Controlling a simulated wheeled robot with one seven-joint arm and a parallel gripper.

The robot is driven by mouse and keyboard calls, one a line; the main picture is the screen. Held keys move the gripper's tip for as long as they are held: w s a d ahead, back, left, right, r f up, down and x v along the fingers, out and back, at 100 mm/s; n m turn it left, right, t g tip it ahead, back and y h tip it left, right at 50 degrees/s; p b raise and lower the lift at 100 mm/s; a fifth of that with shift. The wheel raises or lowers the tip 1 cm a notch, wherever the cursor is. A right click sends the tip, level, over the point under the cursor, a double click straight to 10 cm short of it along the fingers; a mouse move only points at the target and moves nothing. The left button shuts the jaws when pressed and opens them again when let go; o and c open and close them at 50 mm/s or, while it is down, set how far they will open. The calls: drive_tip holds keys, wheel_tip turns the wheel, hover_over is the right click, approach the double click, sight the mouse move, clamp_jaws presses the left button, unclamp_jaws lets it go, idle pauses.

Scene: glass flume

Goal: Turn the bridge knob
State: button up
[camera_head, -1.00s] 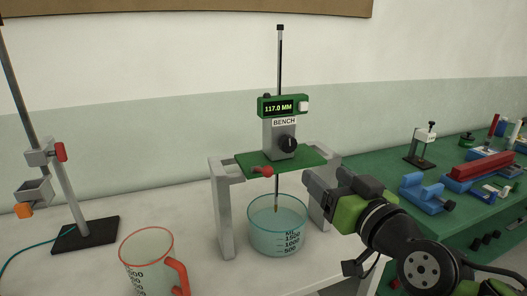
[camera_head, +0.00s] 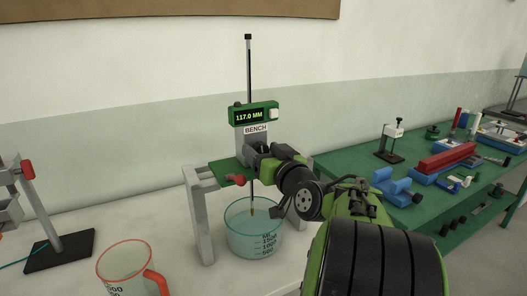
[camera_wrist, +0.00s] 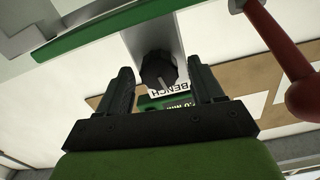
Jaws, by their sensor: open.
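The bridge holds a grey column with a green display box (camera_head: 255,114) reading 117.0 MM and a label reading BENCH. The black round knob (camera_wrist: 159,70) on the column shows in the wrist view, upside down, between and just beyond the two dark fingers. In the head view my gripper (camera_head: 262,150) is in front of the column and hides the knob. My gripper (camera_wrist: 163,88) is open, with a finger on either side of the knob and visible gaps to it. Whether the fingertips reach past the knob's face I cannot tell.
A red-tipped lever (camera_head: 236,181) sticks out at the bridge's front, close to my wrist; it also shows in the wrist view (camera_wrist: 305,95). A glass beaker of water (camera_head: 254,232) stands beneath the bridge. A red-rimmed jug (camera_head: 124,266) stands front left.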

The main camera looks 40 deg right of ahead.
drive_tip(key=c, duration=1.1)
drive_tip(key=shift+o, duration=0.2)
drive_tip(key=shift+m, duration=1.2)
drive_tip(key=shift+s+m+p, duration=0.1)
drive_tip(key=shift+m+p, duration=0.25)
drive_tip(key=shift+m, duration=0.85)
drive_tip(key=o, duration=1.1)
drive_tip(key=shift+c, duration=0.2)
drive_tip(key=b+v, duration=0.2)
drive_tip(key=v, duration=1.3)
drive_tip(key=shift+s, duration=0.35)
drive_tip(key=shift+a, duration=0.1)
